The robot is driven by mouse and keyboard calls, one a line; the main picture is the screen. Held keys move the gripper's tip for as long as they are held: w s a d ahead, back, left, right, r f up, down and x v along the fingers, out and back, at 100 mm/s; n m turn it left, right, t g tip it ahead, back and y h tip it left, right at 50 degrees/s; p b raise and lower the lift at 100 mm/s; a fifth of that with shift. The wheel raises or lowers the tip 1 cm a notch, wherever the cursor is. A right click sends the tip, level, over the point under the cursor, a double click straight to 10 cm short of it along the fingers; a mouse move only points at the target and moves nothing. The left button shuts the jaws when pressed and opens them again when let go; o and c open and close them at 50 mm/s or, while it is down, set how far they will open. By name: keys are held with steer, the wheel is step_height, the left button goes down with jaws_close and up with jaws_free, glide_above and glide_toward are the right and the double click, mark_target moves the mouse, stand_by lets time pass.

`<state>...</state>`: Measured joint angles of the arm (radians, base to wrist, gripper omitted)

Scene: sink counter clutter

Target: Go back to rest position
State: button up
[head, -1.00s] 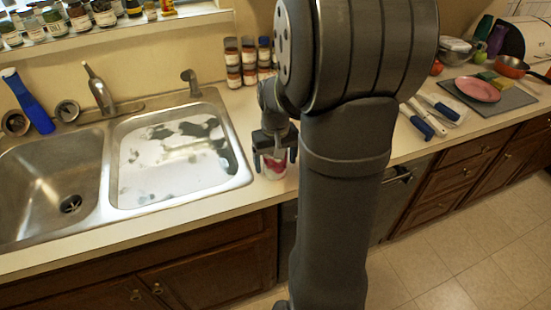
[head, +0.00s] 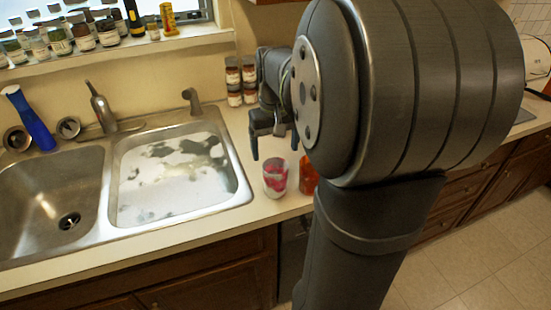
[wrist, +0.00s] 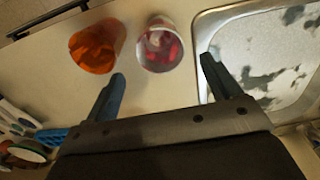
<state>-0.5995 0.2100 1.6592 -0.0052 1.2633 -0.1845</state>
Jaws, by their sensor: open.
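My gripper (head: 274,146) is open and empty, raised above the counter just right of the sink. It also shows in the wrist view (wrist: 165,82), with its two fingers spread apart. A clear cup with red and white contents (head: 275,178) stands on the counter below the gripper, near the sink's right rim. In the wrist view the cup (wrist: 161,46) is beyond the fingertips and apart from them. My arm hides much of the counter to the right in the head view.
An orange-red cup (head: 308,175) stands right of the clear cup, partly hidden by my arm. Stacked spice jars (head: 241,82) stand at the wall behind. The double sink (head: 178,180) lies to the left, with a blue bottle (head: 32,120) behind it.

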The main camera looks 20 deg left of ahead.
steer(key=shift+r, duration=0.4)
steer(key=shift+f, duration=4.2)
steer(key=shift+f, duration=0.15)
